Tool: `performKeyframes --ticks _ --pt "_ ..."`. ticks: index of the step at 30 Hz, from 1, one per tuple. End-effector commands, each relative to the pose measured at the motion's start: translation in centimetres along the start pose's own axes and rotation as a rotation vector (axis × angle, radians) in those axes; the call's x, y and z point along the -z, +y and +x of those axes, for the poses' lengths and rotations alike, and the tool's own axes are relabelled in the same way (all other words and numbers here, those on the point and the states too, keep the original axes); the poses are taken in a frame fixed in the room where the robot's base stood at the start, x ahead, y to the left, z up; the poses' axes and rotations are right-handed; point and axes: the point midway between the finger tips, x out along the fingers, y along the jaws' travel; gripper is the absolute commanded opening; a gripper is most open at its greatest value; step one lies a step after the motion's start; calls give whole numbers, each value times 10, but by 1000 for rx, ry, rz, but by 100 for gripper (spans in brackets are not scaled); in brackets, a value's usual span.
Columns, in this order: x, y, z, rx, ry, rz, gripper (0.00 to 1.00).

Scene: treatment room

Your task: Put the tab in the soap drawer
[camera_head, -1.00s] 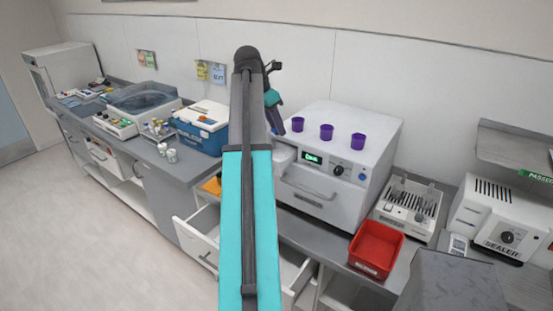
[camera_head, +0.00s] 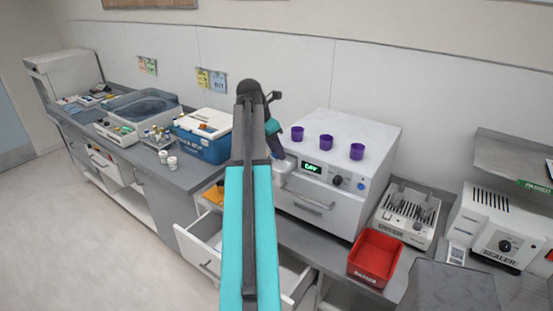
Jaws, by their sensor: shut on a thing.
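The white machine (camera_head: 350,160) with a lit green display stands at the middle of the counter. A small white part, which looks like the pulled-out soap drawer (camera_head: 284,166), sticks out at its front left. My gripper (camera_head: 278,153) is mostly hidden behind my teal and dark arm; only its dark end shows, just above and beside that drawer. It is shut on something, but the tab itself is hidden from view. Whether gripper and drawer touch cannot be told.
Three purple cups (camera_head: 327,141) stand on the machine. A red bin (camera_head: 374,257) and a white rack (camera_head: 407,213) are to the right, with a sealer (camera_head: 493,228) beyond. A blue cooler (camera_head: 203,136) stands left. Open lower drawers (camera_head: 201,247) jut out below the counter.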

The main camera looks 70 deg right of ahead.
Motion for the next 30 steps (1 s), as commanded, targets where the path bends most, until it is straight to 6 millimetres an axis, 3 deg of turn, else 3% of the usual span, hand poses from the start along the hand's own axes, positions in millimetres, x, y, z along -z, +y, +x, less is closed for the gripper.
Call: performKeyframes --ticks 17,30 --pt "4 0 9 1 1 0 6" --pt "16 -1 39 1 1 0 6"
